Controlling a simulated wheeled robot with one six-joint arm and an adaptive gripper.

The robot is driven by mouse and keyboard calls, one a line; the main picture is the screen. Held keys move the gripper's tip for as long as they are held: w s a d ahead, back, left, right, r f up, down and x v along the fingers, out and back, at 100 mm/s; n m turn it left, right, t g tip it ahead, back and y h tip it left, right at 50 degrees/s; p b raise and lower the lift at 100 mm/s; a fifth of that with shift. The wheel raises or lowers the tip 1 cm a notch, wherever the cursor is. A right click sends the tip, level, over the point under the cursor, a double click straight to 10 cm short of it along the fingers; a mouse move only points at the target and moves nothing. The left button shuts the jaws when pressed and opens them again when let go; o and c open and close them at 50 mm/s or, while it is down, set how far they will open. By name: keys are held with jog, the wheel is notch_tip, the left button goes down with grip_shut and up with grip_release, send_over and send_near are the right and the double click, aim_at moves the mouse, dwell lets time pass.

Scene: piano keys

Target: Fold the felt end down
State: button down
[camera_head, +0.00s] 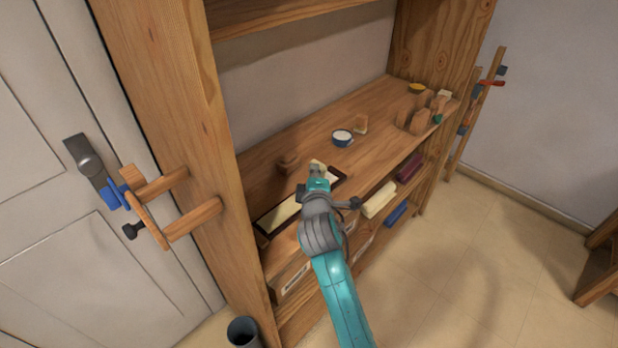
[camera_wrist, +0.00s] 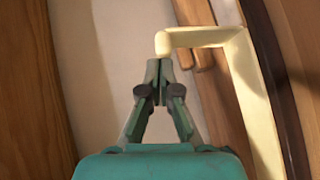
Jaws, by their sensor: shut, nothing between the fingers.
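A long pale cream felt strip (camera_wrist: 252,105) shows in the wrist view, with one end bent sideways into an arm (camera_wrist: 205,37) whose tip turns down. In the head view the cream felt (camera_head: 283,214) lies along a dark-edged tray on the shelf. A small cream piece (camera_head: 317,164) shows just beyond my fingertips. My gripper (camera_head: 318,172) is over the far part of the tray. In the wrist view my gripper (camera_wrist: 159,66) has its fingertips together and empty, close to the tip of the bent arm; I cannot tell whether they touch.
A wooden block (camera_head: 288,163) sits left of my gripper. A blue-and-white tin (camera_head: 342,137) stands behind it. A thick shelf upright (camera_head: 175,90) stands at left. The shelf's middle is mostly clear.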

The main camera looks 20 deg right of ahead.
jog(key=shift+w+d+r+m+g+y, duration=0.2)
jog(key=shift+w+d+m+g+y, duration=0.2)
jog(key=shift+d, duration=0.2)
jog(key=shift+w+d+r+m+g+y, duration=0.25)
jog(key=shift+d+m+g, duration=0.15)
jog(key=shift+d+g, duration=0.15)
jog(key=shift+w+d+f+m+g+y, duration=0.15)
jog(key=shift+w+d+m+g+y, duration=0.2)
jog(key=shift+d+m+g+y, duration=0.25)
jog(key=shift+w+d+f+m+g+y, duration=0.1)
jog(key=shift+w+d+m+g+y, duration=0.2)
jog(key=shift+d, duration=0.35)
jog(key=shift+w+d+f+m+g+y, duration=0.3)
jog(key=shift+w+d+m+g+y, duration=0.15)
jog(key=shift+d+g+y, duration=0.15)
jog(key=shift+w+d+f, duration=0.25)
jog(key=shift+d+f, duration=0.15)
jog(key=shift+d, duration=0.1)
jog(key=shift+r, duration=0.15)
jog(key=shift+r, duration=0.8)
